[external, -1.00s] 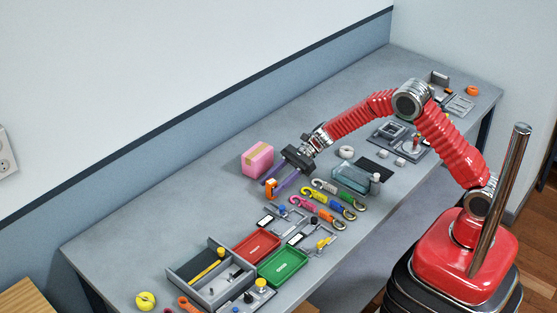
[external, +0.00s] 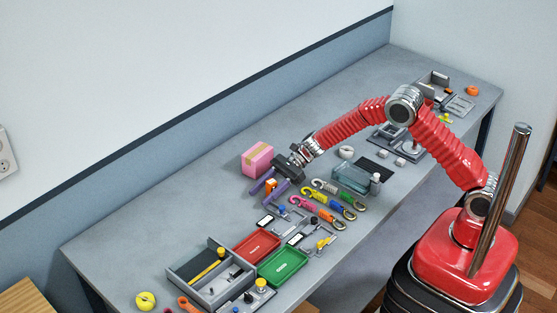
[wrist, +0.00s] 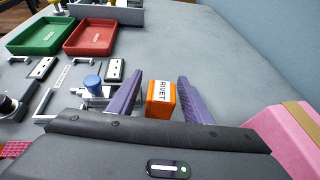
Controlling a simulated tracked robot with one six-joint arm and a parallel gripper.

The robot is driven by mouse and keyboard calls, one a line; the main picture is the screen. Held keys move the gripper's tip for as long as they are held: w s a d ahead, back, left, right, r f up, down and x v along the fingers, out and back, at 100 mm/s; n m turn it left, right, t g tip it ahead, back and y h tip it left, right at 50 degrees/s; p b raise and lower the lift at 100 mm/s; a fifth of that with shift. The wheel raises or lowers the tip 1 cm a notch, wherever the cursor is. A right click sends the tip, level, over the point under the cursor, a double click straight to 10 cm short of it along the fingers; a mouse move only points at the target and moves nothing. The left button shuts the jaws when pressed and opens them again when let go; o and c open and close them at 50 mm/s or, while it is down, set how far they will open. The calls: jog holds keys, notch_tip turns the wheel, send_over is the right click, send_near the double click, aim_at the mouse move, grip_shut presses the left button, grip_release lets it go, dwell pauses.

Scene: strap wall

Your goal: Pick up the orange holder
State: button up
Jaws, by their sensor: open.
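The orange holder (wrist: 160,108) is a small box with a white label reading "RIVET". It stands on the grey table, and in the external view (external: 271,185) it shows between the fingers. My gripper (wrist: 155,97) is open, with its two purple fingers on either side of the holder. In the external view my gripper (external: 267,192) is low over the table. I cannot tell whether a finger touches the holder.
A pink box (external: 257,160) stands close beside my gripper. Coloured straps with hooks (external: 328,203) lie on the other side. A red tray (external: 256,246) and a green tray (external: 283,265) lie nearer the front. The table by the wall is clear.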

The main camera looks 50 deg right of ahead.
jog(key=shift+c, duration=0.6)
grip_shut()
jog(key=shift+r, duration=0.15)
notch_tip(320, 180, up, 10)
dwell(0.5)
dwell(0.4)
